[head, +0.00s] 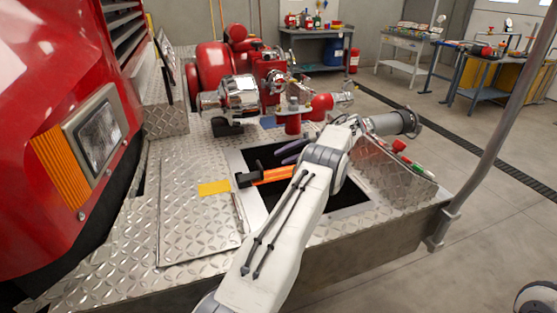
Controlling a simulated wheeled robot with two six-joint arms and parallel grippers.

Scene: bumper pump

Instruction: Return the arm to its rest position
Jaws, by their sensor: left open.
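My left arm (285,235) comes up from the bottom middle and reaches over the dark square opening (265,205) in the diamond-plate bumper deck (185,225). My left gripper (280,154) appears as two dark purplish fingers beyond the wrist, apart and with nothing seen between them. The fingers point left, above the far part of the opening. The wrist hides part of the gripper. My right gripper is out of view.
An orange bar with a black end (270,175) lies across the opening, near my arm. The red and chrome pump (235,95) stands behind. The red truck front (40,80) rises at left. A grey post (490,145) stands at right. A yellow patch (214,188) lies on the deck.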

